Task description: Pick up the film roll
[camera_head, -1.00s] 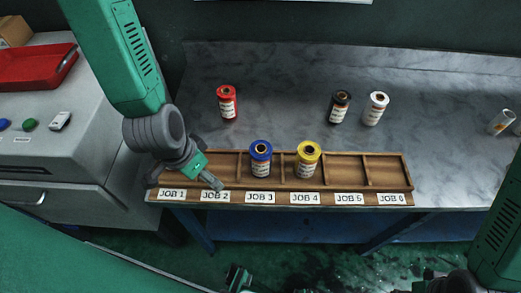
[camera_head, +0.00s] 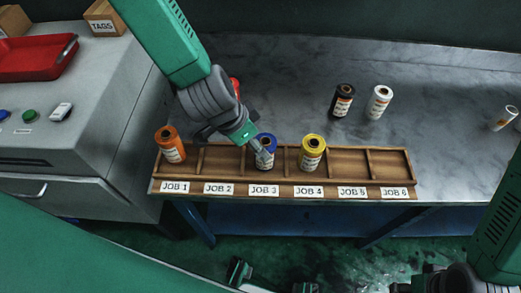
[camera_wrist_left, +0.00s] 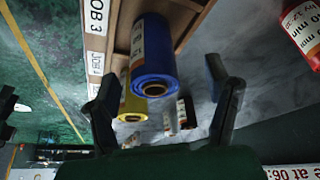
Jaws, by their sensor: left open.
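Film rolls stand in a wooden rack (camera_head: 335,191): an orange roll (camera_head: 170,146) at JOB 1, a blue roll (camera_head: 265,156) at JOB 3 and a yellow roll (camera_head: 313,153) at JOB 4. My left gripper (camera_head: 260,150) is at the blue roll and partly covers it. In the left wrist view the open fingers (camera_wrist_left: 165,105) lie to either side of the blue roll (camera_wrist_left: 153,65), with visible gaps; they are not closed on it. The yellow roll (camera_wrist_left: 131,100) shows behind it.
A black roll (camera_head: 343,101) and a white roll (camera_head: 379,102) stand on the marble bench behind the rack. A red roll (camera_wrist_left: 303,32) is mostly hidden by my arm in the head view. A pale cylinder (camera_head: 504,118) is far right. A machine with a red tray (camera_head: 35,60) stands left.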

